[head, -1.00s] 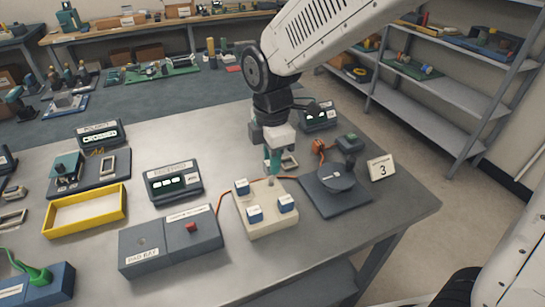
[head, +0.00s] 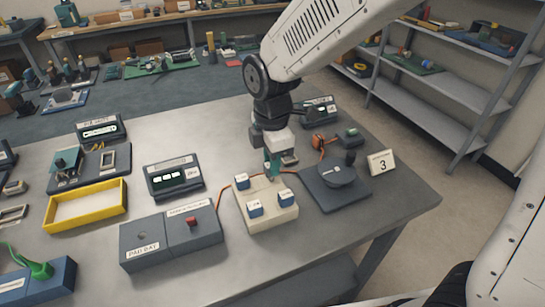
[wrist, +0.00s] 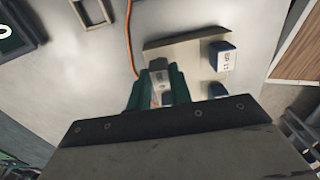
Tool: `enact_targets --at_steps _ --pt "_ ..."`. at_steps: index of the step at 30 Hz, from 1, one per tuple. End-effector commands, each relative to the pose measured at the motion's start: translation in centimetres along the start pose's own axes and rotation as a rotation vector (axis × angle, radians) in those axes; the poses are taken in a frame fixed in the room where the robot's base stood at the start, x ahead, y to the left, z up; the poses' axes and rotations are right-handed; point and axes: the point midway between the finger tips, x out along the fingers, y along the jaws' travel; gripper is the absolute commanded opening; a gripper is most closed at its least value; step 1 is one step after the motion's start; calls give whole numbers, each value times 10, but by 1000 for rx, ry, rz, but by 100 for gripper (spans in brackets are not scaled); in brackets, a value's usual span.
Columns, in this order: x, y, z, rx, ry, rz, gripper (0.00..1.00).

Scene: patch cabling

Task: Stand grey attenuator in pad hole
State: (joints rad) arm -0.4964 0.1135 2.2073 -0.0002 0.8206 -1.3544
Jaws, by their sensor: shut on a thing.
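My gripper (head: 271,172) points down at the far edge of the beige block (head: 268,220). In the wrist view its green fingers (wrist: 157,88) are shut on a small grey piece with a pale label, which looks like the grey attenuator (wrist: 160,76). The fingers hide most of it in the head view, and I cannot tell whether its lower end is clear of the block. The pad bay (head: 140,262), a dark grey box at the front left, has a round hole (head: 142,236) in its top, which looks empty.
Several blue-sided, white-topped pieces (head: 255,209) stand on the beige block. A box with a red piece (head: 191,221) adjoins the pad bay. A display unit (head: 174,178), yellow tray (head: 88,206) and dark round fixture (head: 338,175) stand nearby. An orange cable (head: 226,192) runs behind the block.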

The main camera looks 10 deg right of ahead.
Motion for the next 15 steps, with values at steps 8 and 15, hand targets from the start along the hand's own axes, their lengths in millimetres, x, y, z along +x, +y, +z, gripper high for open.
enact_targets --at_steps 8,15 --pt "8 0 0 0 0 -1 0" --pt "13 0 0 0 0 -1 0"
